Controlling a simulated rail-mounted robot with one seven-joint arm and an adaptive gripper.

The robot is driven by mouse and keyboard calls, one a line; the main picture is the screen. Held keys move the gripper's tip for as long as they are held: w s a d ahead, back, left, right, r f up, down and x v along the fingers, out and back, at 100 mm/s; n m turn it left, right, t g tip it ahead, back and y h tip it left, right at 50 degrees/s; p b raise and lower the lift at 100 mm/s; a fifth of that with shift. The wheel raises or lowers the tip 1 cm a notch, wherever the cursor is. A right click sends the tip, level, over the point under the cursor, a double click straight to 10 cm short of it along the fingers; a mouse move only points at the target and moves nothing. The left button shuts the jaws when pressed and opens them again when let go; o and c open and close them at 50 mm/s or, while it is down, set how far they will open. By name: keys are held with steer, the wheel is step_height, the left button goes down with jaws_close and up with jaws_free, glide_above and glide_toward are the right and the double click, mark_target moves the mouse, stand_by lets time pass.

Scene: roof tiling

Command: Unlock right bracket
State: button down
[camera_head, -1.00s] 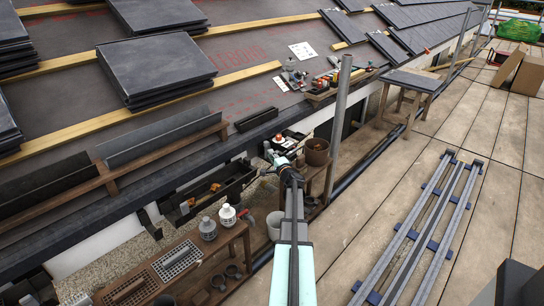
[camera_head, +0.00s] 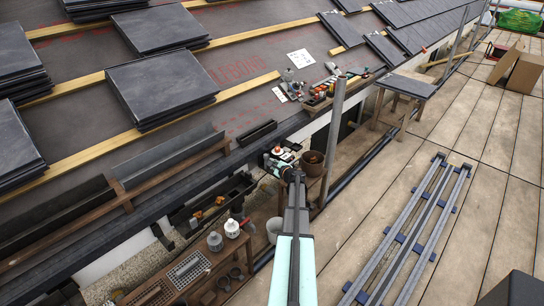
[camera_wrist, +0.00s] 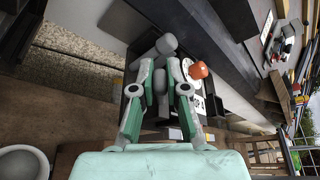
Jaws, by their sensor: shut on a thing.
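My gripper (camera_head: 277,160) is at the eave, just past the right end of the dark trough (camera_head: 228,197). In the wrist view my gripper (camera_wrist: 160,78) has its two grey fingertips close together, shut on a small grey part (camera_wrist: 167,44) whose rounded end shows beyond them. I cannot tell whether this part belongs to the right bracket. A white round item with an orange-red top (camera_wrist: 198,71) stands just right of the fingers; it also shows in the head view (camera_head: 279,150). The right bracket itself is not clearly visible.
A brown pot (camera_head: 312,161) and a grey pole (camera_head: 333,140) stand to the right. Bottles (camera_head: 232,228) stand on a wooden bench at lower left. Stacked slates (camera_head: 160,80) lie on the roof.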

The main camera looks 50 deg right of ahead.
steer(key=r+m+y+p, duration=0.1)
steer(key=p, duration=0.3)
steer(key=d+m+y+p, duration=0.1)
steer(key=m+p, duration=0.1)
steer(key=p, duration=0.2)
steer(key=shift+d+r, duration=0.25)
steer(key=shift+r, duration=0.1)
steer(key=m+p, duration=0.1)
steer(key=p, duration=0.1)
steer(key=d+m+y+p, duration=0.1)
steer(key=p, duration=0.1)
steer(key=shift+y, duration=0.3)
steer(key=shift+s+d+f+m+y+p, duration=0.15)
steer(key=shift+m+y+p, duration=0.25)
steer(key=shift+m+p, duration=0.6)
steer(key=shift+f, duration=0.1)
steer(key=c, duration=1.2)
jaws_free()
steer(key=shift+o, duration=0.2)
steer(key=v, duration=1.2)
